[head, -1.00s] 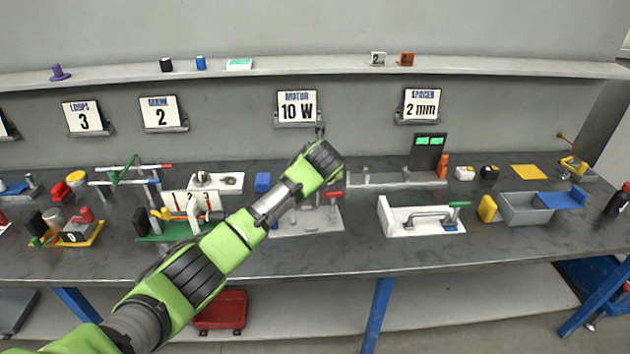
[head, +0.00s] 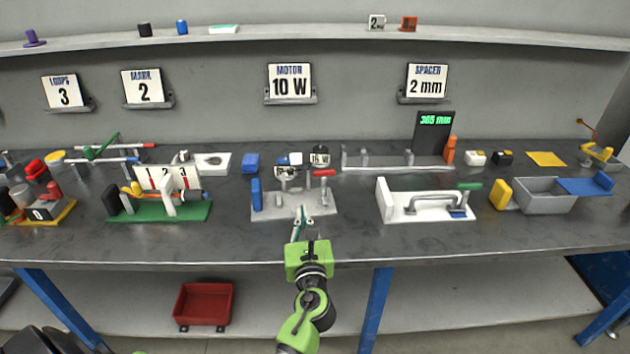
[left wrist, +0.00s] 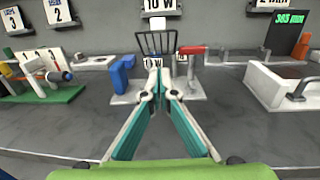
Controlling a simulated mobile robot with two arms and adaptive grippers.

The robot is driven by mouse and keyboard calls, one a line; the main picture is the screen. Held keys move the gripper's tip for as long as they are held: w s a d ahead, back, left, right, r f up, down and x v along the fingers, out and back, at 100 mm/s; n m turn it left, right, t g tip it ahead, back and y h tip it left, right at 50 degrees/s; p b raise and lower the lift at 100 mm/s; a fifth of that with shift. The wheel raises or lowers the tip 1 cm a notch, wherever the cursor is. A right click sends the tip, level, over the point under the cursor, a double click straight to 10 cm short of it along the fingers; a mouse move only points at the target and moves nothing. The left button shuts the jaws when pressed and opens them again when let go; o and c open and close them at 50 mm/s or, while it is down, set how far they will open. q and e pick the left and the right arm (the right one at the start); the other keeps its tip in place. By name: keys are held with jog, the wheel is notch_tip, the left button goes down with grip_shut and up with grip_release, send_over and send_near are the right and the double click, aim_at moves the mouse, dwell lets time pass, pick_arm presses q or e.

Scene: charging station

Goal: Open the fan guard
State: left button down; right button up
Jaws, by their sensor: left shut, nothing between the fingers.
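The fan guard (left wrist: 156,44) shows in the left wrist view as a dark wire cage above a grey base plate (head: 268,212). In the head view its thin wires are hard to make out. A blue post (head: 257,194) stands at the plate's left, and a red-topped handle (head: 323,173) stands at its right. My left gripper (head: 301,214) is at the plate's front edge, pointing at the fixture, its fingers shut and empty. In the left wrist view its fingertips (left wrist: 159,78) meet just below the cage. Contact with the plate cannot be told. My right gripper is not in view.
A green fixture (head: 160,212) stands to the left. A white fixture with a grey handle (head: 428,204) stands to the right. A long grey rail (head: 385,163) and a dark display (head: 434,134) are behind. The bench front (head: 230,240) is clear.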

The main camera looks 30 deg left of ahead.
pick_arm(q)
send_near(296, 165)
jog(key=w+a+f, duration=0.3)
jog(key=shift+w+a+r+p, duration=0.2)
jog(key=shift+w+r+p, duration=0.7)
jog(key=shift+p, duration=0.2)
jog(key=shift+w+a+r, duration=0.2)
jog(key=shift+a+r, duration=0.05)
